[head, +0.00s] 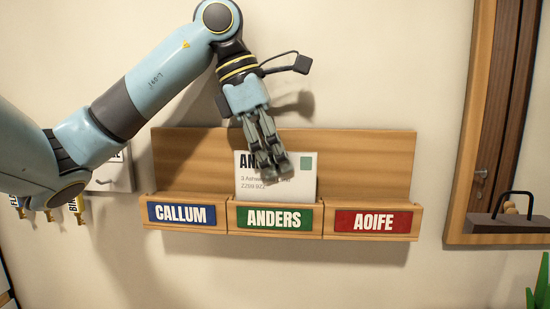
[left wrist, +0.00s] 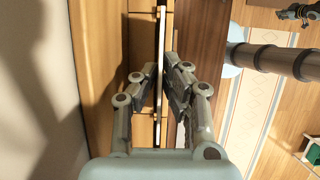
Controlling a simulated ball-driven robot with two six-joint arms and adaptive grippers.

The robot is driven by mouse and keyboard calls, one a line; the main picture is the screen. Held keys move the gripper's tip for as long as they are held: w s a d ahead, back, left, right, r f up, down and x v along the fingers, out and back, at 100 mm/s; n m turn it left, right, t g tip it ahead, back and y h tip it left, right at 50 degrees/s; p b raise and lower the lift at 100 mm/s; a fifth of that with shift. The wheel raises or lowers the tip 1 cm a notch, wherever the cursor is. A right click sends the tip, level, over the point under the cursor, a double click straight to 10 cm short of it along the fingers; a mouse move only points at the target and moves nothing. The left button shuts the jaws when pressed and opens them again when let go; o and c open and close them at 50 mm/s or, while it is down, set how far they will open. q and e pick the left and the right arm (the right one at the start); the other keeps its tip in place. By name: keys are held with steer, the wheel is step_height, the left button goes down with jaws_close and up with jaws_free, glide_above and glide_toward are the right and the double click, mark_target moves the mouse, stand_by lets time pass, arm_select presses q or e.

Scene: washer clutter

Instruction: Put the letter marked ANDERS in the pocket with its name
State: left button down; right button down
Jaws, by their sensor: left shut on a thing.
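The white letter (head: 304,185) has a green stamp and a name beginning "AN", the rest hidden behind my gripper. It stands upright at the middle ANDERS pocket (head: 274,218) with its lower part behind the green label. My left gripper (head: 272,170) is shut on the letter's upper part from above. In the left wrist view the letter (left wrist: 161,45) shows edge-on between the fingers (left wrist: 161,85). The CALLUM pocket (head: 181,214) with a blue label is to the left, the AOIFE pocket (head: 373,222) with a red label to the right.
The wooden rack's back board (head: 365,160) rises behind the pockets on the wall. A wood-framed opening (head: 490,120) with a dark handled object (head: 505,222) on its ledge is at the right. Key tags (head: 77,206) hang at the left, partly behind my arm.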

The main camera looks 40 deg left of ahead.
arm_select(q)
steer(key=shift+f+b, duration=1)
steer(key=shift+f, duration=0.2)
steer(key=c, duration=1.4)
jaws_free()
steer(key=shift+r, duration=0.1)
steer(key=v, duration=1.2)
steer(key=shift+d, duration=0.1)
